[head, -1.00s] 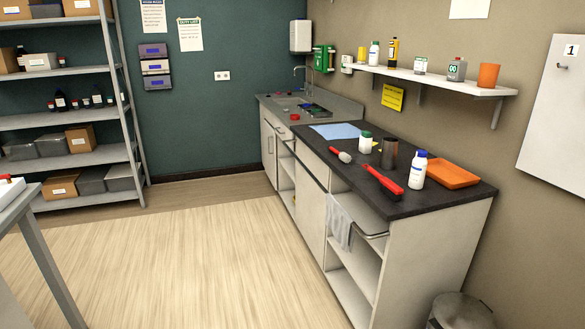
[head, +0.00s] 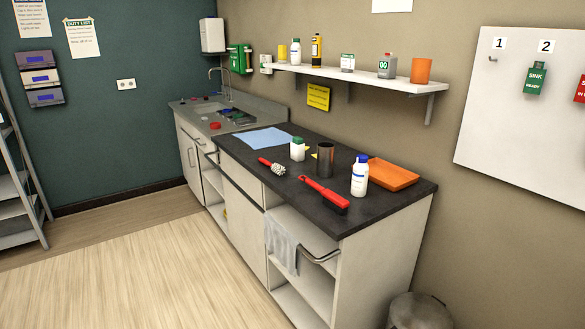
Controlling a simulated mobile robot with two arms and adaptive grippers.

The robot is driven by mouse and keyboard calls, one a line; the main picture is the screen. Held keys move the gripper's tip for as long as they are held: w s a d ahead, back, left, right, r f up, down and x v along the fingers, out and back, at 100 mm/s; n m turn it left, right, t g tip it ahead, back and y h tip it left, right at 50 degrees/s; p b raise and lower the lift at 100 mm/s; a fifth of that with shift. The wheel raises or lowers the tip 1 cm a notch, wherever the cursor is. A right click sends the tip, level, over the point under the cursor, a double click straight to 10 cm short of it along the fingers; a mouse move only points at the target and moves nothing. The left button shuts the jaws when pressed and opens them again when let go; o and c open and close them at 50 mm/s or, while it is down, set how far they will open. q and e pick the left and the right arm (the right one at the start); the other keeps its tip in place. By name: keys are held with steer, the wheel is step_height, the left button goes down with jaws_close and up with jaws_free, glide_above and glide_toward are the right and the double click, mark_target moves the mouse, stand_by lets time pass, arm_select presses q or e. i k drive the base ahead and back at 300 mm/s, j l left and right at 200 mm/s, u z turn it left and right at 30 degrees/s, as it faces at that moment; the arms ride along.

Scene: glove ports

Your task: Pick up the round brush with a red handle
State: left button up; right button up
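The round brush with a red handle (head: 277,168) lies on the dark countertop (head: 262,192), near its front edge. Its pale round bristle head points right and its short red handle points left. A second, longer red brush (head: 323,191) with a dark bristle end lies to the right, closer to me. Neither of my grippers shows in the head view.
Near the brushes stand a white bottle with a green cap (head: 297,149), a dark metal cup (head: 325,160), a blue-capped white bottle (head: 359,176) and an orange tray (head: 394,174). A towel (head: 282,244) hangs on the cabinet front. A bin (head: 420,311) stands at lower right. Open floor lies left.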

mark_target(277, 169)
steer(key=i+j+z, duration=0.25)
steer(key=z, duration=0.15)
steer(key=i+j+z, duration=0.15)
steer(key=j+z, duration=0.25)
steer(key=l, duration=0.1)
